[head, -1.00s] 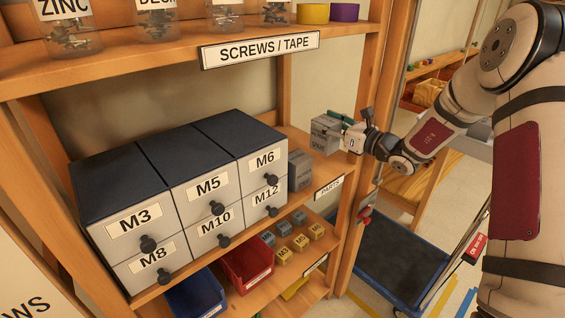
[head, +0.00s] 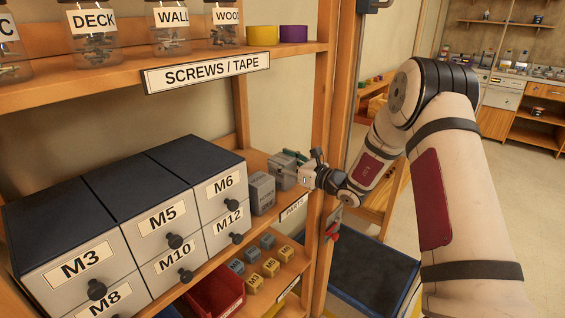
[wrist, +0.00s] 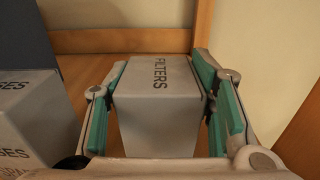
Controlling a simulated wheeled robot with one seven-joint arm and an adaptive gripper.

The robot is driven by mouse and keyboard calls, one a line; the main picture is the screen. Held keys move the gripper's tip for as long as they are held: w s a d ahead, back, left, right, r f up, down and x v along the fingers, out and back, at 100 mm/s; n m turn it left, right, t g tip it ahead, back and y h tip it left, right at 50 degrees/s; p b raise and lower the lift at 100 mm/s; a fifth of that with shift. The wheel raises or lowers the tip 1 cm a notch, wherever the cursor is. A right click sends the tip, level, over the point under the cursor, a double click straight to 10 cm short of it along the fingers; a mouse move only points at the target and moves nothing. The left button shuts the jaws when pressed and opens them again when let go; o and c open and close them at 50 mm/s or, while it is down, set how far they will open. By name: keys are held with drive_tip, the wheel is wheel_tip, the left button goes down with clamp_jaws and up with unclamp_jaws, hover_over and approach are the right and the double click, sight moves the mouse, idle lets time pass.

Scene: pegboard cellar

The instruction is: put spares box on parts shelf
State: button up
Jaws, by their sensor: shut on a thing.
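My gripper (head: 299,168) is shut on a grey box (head: 281,174), with its teal finger pads on two sides. In the wrist view the held box (wrist: 158,115) reads FILTERS on top; I see no legible SPARES label on it. It is upright at the right end of the parts shelf (head: 266,222), just right of another grey box (head: 262,194). That box also shows in the wrist view (wrist: 30,115), its lettering cut off, with a gap between the two. I cannot tell if the held box touches the shelf board.
Drawers (head: 165,215) labelled M3 to M12 fill the shelf's left. The SCREWS / TAPE shelf (head: 150,85) with jars and tape is above. A wooden post (head: 325,130) stands right of my gripper.

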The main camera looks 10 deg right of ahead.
drive_tip(key=shift+f, duration=0.1)
drive_tip(key=o, duration=1.2)
drive_tip(key=shift+o, duration=0.2)
